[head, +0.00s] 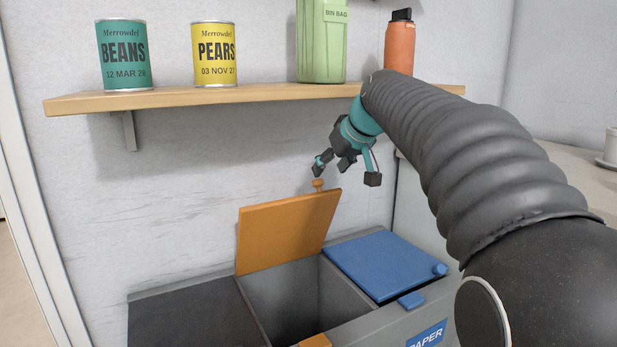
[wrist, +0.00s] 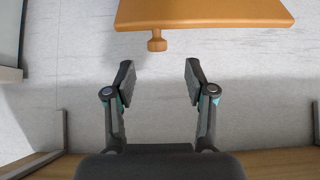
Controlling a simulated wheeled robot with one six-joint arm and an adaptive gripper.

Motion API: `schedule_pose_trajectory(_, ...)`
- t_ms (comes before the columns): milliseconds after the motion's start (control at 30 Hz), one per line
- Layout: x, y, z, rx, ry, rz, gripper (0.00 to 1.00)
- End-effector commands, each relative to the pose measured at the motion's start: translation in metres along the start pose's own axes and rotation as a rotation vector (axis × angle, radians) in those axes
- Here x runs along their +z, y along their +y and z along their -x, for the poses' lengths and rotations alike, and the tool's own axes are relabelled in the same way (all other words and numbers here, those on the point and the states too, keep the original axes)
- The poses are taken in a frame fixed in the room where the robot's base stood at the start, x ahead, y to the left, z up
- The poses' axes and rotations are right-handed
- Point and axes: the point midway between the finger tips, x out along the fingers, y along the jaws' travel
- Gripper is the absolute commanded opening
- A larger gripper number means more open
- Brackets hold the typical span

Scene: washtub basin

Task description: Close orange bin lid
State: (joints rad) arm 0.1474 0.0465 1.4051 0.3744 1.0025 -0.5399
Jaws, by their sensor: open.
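The orange bin lid (head: 286,231) stands raised and leans back near the wall, with its bin compartment (head: 305,300) open below. A small orange knob (head: 319,185) sits on the lid's top edge. In the wrist view the lid (wrist: 205,12) is at the top, with its knob (wrist: 157,41) pointing toward my gripper. My gripper (head: 346,180) is open and empty, just above and to the right of the knob in the head view. In the wrist view my gripper's fingers (wrist: 157,75) are spread below the knob, apart from it.
A shut blue lid (head: 385,262) is right of the open compartment, and a dark panel (head: 190,318) is left. A wooden shelf (head: 170,98) above holds a beans can (head: 124,55), a pears can (head: 214,54), a green bin bag container (head: 321,45) and an orange bottle (head: 399,47).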

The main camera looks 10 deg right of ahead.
Motion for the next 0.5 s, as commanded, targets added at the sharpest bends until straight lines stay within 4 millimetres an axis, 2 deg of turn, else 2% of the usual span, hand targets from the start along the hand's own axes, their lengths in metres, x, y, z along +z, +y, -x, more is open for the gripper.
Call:
schedule_pose_trajectory(167,-0.010,0.005,-0.009,-0.005,0.011,0.010,0.55)
schedule_pose_trajectory(500,-0.010,0.004,-0.056,-0.005,0.009,0.010,0.55)
